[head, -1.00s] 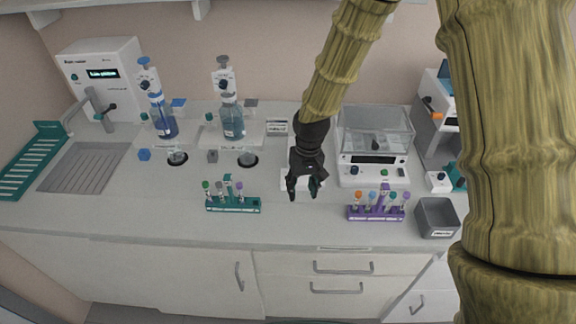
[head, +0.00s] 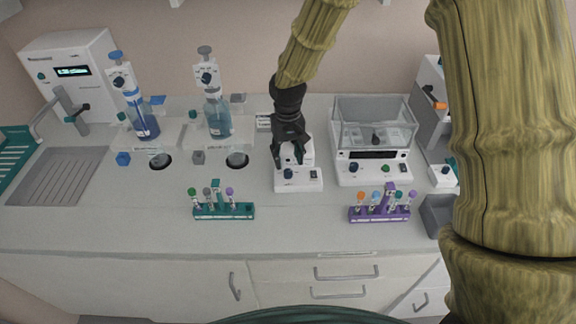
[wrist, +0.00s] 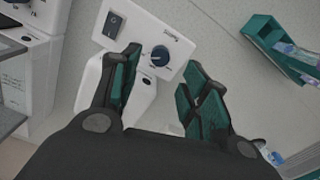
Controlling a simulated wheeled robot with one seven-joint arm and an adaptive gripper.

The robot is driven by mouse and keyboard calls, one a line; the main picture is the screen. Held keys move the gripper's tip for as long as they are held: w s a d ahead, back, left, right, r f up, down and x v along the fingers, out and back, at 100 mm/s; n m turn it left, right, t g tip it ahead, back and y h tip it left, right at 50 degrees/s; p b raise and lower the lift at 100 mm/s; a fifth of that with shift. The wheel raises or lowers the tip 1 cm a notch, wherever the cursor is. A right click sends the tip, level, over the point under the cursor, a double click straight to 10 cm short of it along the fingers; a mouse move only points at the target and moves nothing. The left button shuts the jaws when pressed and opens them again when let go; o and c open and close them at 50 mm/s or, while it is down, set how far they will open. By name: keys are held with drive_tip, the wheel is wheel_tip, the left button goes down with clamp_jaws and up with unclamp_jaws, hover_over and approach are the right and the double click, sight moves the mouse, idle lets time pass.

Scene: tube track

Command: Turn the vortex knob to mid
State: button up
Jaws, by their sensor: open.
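The vortex mixer (head: 299,183) is a small white unit in the middle of the bench, partly hidden behind my gripper (head: 289,160) in the head view. Its dark blue round knob (head: 288,173) is on the front face, left of a dark rocker switch (head: 315,174). In the wrist view the knob (wrist: 160,56) shows in the gap between the fingertips of my gripper (wrist: 161,62), with the switch (wrist: 113,24) to its left. A white pointer mark shows on the knob. My gripper is open and empty; contact with the knob cannot be told.
A balance with a clear draft shield (head: 372,125) stands close on the right. A teal tube rack (head: 224,212) is front left and a purple tube rack (head: 379,214) front right. Two dispenser bottles (head: 141,121) (head: 217,120) stand back left. The bench front between the racks is clear.

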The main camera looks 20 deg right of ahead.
sight(288, 171)
drive_tip(key=shift+s+f, duration=0.1)
drive_tip(key=shift+f, duration=0.35)
drive_tip(key=shift+f+p, duration=0.8)
drive_tip(key=shift+f, duration=1.45)
clamp_jaws()
